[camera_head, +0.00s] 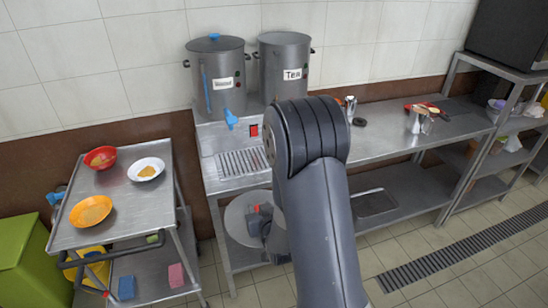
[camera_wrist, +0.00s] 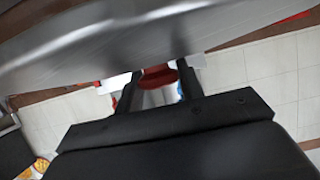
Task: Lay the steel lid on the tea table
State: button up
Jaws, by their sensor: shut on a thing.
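The steel lid (camera_head: 239,220) is a grey disc held in front of the steel table, partly hidden by my arm in the head view. In the wrist view the lid (camera_wrist: 90,55) spans the top as a broad grey surface. My gripper (camera_head: 260,220) is shut on it; in the wrist view, the fingers (camera_wrist: 155,80) close around a red part at the lid. The steel table, which I take for the tea table (camera_head: 375,135), runs along the wall. On it stand a pot labelled Tea (camera_head: 284,60), seemingly without a lid, and a lidded pot (camera_head: 216,85) with a blue knob.
A trolley (camera_head: 120,190) on the left carries a red bowl (camera_head: 100,157), a white bowl (camera_head: 146,169) and an orange plate (camera_head: 91,211). A drip grate (camera_head: 240,162) lies before the pots. A green bin (camera_head: 20,255) is at lower left.

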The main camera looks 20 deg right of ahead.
aim_at(361, 139)
jog(key=i+l, duration=0.1)
jog(key=l, duration=1.05)
jog(key=i+l, duration=0.1)
jog(key=l, duration=1.1)
jog(key=i+l, duration=0.1)
jog(key=l, duration=1.05)
jog(key=i+l, duration=0.4)
jog(key=i+j+u, duration=0.05)
jog(key=i, duration=0.05)
